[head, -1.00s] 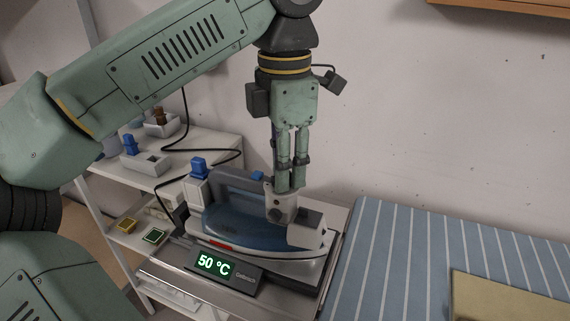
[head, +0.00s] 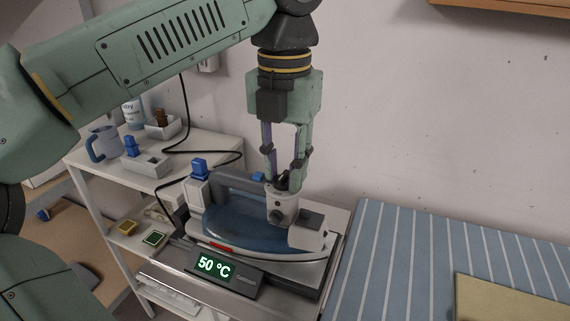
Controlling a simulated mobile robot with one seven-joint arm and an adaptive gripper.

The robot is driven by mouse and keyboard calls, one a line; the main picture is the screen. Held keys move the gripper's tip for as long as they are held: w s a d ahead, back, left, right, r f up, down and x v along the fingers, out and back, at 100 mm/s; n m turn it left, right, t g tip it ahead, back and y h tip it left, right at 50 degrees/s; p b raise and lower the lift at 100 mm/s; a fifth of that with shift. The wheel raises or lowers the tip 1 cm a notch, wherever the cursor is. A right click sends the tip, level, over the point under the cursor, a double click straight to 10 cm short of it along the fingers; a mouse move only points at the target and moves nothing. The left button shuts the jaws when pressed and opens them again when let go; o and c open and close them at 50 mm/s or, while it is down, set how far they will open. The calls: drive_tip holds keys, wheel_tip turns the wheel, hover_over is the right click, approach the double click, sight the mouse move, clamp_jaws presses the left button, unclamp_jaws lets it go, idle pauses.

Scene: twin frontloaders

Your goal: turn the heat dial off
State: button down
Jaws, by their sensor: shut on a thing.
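A blue, white and grey iron (head: 232,222) lies on a metal stand with a dark readout (head: 214,266) showing 50 °C in green. My gripper (head: 284,184) points straight down at the iron's front top, at the pale housing (head: 281,201) ahead of the handle. Its fingers are closed on a small dark part there, which I take to be the heat dial (head: 283,182). The fingertips hide most of it, so its setting cannot be read.
A striped blue ironing board (head: 408,262) stands to the right, with a beige item (head: 505,299) on it. A white shelf (head: 205,155) behind left holds a mug (head: 103,144), blue-topped pieces and trays. A black cord (head: 190,122) runs down behind the iron.

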idle(0.4)
drive_tip(key=c, duration=1.3)
unclamp_jaws()
